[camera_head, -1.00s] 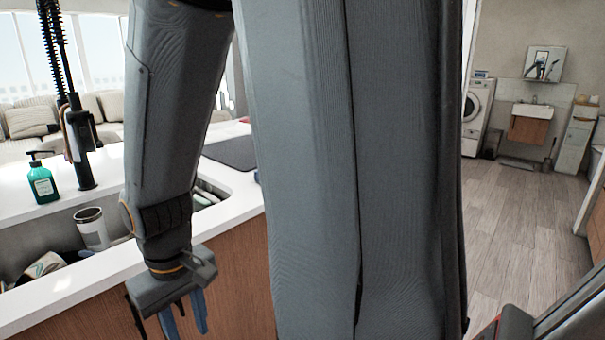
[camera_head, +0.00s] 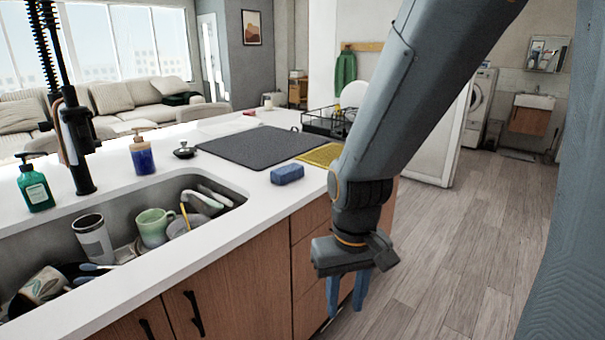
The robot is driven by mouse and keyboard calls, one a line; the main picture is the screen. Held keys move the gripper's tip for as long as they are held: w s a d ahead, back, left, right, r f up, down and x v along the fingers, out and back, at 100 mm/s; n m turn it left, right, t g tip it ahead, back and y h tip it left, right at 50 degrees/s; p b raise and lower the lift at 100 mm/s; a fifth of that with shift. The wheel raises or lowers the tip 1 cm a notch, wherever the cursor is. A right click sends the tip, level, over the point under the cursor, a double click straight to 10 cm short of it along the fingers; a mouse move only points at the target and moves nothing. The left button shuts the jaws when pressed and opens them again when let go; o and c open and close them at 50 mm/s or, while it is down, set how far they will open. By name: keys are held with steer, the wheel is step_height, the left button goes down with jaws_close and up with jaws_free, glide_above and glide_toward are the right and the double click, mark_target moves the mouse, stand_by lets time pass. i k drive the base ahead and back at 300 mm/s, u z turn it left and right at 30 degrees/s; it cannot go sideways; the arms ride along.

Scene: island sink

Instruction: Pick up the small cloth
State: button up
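A small yellow cloth (camera_head: 320,155) lies flat on the white island counter, to the right of the dark mat. My arm hides its right part. My gripper (camera_head: 346,295) hangs fingers-down in front of the counter's cabinet side, below the counter top and apart from the cloth. Its two blue fingers are spread with an empty gap between them.
A blue sponge (camera_head: 287,174) sits near the counter's front edge by the dark mat (camera_head: 250,146). A dish rack (camera_head: 325,122) stands behind. The sink (camera_head: 120,215) holds cups and dishes. Soap bottles (camera_head: 142,156) stand behind it. The floor at right is clear.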

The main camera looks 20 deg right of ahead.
mark_target(281, 176)
steer(key=z, duration=0.85)
steer(key=k, duration=1.1)
steer(key=z, duration=1)
steer(key=i, duration=1.9)
steer(key=u, duration=1.25)
steer(key=i, duration=0.9)
steer(key=u, duration=0.95)
